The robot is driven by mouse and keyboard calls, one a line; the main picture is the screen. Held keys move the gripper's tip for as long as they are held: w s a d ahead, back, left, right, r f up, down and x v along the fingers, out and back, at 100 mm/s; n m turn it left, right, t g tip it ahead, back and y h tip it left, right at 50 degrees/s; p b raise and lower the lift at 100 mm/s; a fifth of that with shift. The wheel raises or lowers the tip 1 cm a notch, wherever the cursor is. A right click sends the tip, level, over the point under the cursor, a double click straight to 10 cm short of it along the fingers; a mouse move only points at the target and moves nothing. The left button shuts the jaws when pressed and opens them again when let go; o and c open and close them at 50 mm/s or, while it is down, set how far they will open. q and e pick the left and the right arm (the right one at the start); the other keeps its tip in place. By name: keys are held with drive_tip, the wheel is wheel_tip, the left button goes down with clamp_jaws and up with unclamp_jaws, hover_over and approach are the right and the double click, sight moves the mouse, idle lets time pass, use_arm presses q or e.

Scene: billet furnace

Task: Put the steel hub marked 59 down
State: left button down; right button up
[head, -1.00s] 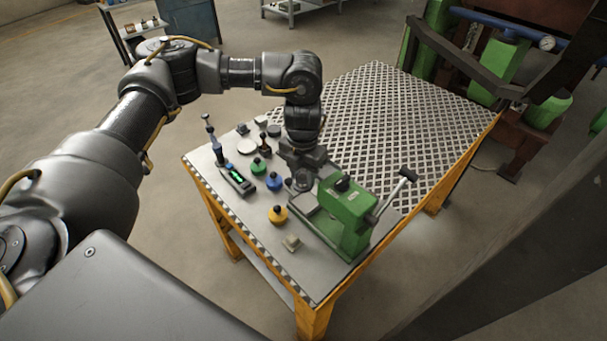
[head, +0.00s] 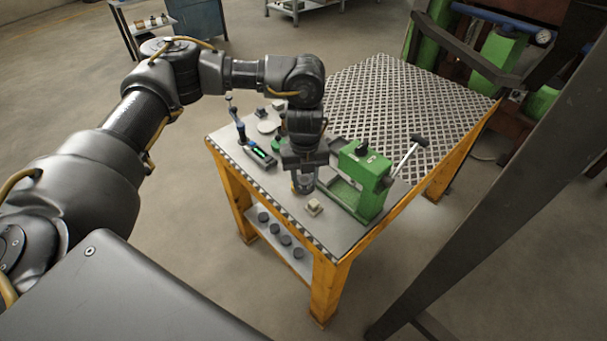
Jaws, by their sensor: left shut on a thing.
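My left gripper (head: 303,183) points down over the near part of the workbench (head: 333,238), left of the green press-like fixture (head: 365,180). It is shut on a grey round steel piece (head: 303,187), taken as the hub; its marking is too small to read. The hub is low over the grey bench top. I cannot tell whether it touches the surface. The gripper and wrist hide part of the bench behind them. My right gripper is not in view.
A small beige block (head: 314,207) lies just right of the gripper. A dark device with a green light (head: 262,155), a pale disc (head: 268,127) and a green knobbed piece (head: 277,144) stand left. The perforated bench area (head: 390,100) is clear. Several dark cylinders sit on the lower shelf.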

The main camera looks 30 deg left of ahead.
use_arm(q)
drive_tip(key=n, duration=0.3)
drive_tip(key=shift+s+d+f+n, duration=0.2)
drive_tip(key=shift+s+n, duration=0.1)
drive_tip(key=shift+s, duration=0.1)
drive_tip(key=n, duration=0.2)
drive_tip(key=shift+s+d+f+n, duration=0.15)
drive_tip(key=shift+s+f+n, duration=0.1)
drive_tip(key=shift+n, duration=0.05)
drive_tip(key=s+d+f+n, duration=0.2)
drive_tip(key=s+f+n, duration=0.5)
drive_tip(key=n, duration=0.9)
drive_tip(key=s, duration=0.3)
